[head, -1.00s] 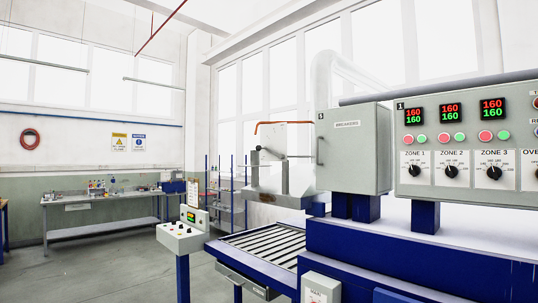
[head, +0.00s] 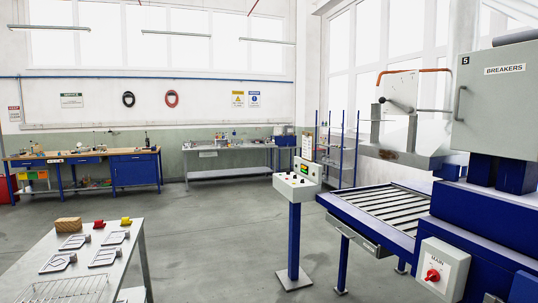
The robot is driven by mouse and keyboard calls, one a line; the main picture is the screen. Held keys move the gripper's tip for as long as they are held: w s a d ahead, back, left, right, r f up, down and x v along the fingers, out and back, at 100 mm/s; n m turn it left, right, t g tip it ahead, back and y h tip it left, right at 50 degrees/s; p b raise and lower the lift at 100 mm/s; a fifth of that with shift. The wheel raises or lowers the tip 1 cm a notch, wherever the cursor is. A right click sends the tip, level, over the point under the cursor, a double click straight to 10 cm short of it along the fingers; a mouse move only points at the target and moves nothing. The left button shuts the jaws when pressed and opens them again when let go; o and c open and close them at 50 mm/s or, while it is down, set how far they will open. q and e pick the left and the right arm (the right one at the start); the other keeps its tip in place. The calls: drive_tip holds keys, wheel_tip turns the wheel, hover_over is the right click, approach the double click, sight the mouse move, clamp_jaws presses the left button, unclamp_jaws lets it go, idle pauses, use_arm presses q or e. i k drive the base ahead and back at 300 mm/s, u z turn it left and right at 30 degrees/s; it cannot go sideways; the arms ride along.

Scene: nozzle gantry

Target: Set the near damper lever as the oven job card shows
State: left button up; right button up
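No lever marked as a damper can be picked out for sure. A grey upright plate (head: 400,92) above the oven's near end carries a thin rod with a dark knob (head: 382,100). An orange-brown bent bar (head: 412,71) runs along its top. I cannot tell whether either is the near damper lever. A small card (head: 307,146) stands on top of the control pedestal (head: 297,185); its writing is too small to read, and I cannot tell if it is the oven job card. Neither of my grippers is in view.
The roller conveyor (head: 385,207) leads into the blue oven frame at the right. A breaker box (head: 500,100) and a main switch box (head: 440,268) are there. A bench with metal parts (head: 110,225) stands near left. Open floor (head: 215,235) lies between.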

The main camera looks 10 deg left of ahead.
sight(382, 100)
drive_tip(key=u, duration=0.15)
drive_tip(key=i, duration=1.85)
drive_tip(key=u, duration=1.35)
drive_tip(key=i, duration=1.75)
drive_tip(key=z, duration=2.15)
